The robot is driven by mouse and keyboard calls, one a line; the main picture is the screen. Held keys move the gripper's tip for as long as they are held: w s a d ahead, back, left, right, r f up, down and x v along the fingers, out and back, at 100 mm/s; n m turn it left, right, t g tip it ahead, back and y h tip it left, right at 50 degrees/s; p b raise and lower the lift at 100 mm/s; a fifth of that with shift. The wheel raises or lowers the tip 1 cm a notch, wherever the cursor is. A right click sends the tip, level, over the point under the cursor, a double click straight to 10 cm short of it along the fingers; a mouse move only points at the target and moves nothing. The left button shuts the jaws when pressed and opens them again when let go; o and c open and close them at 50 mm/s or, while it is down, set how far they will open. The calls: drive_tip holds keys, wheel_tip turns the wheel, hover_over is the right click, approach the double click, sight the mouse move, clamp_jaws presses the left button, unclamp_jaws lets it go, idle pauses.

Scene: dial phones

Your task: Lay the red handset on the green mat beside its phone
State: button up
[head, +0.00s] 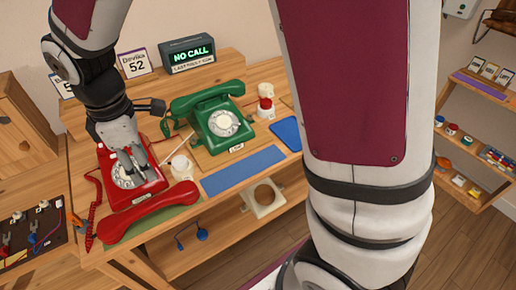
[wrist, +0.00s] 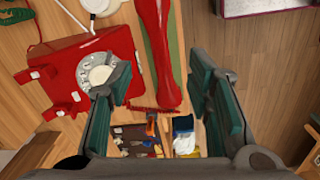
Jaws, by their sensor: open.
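The red phone (head: 113,194) sits on the wooden desk, its hook cradle bare. The red handset (head: 148,211) lies in front of it, along the desk's front edge, on the green mat (head: 170,222). The handset covers much of the mat. In the wrist view the handset (wrist: 157,45) runs up the picture beside the phone (wrist: 65,70), with a strip of mat (wrist: 177,40) at its right. My gripper (head: 138,178) is open and empty, in front of the phone's dial in the head view. In the wrist view its fingers (wrist: 163,80) stand apart, with the handset's lower end between them.
A green phone (head: 212,122) with its handset on stands to the right, behind a blue mat (head: 243,171). A white jar (head: 181,166) stands close to the red phone. The coiled red cord (head: 92,212) hangs at the left. A cable panel (head: 35,232) lies further left.

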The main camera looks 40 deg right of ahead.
drive_tip(key=s+d+r+m+t, duration=0.2)
drive_tip(key=s+d+r+m, duration=0.75)
drive_tip(key=d, duration=0.25)
drive_tip(key=s+d+m, duration=0.2)
drive_tip(key=s+m, duration=0.1)
drive_tip(key=s, duration=0.3)
drive_tip(key=s+d+r+m, duration=0.1)
drive_tip(key=s+d+m, duration=0.1)
drive_tip(key=s, duration=0.4)
drive_tip(key=shift+d+r+m+t, duration=0.25)
drive_tip(key=shift+d+m+t, duration=0.1)
drive_tip(key=shift+m, duration=0.2)
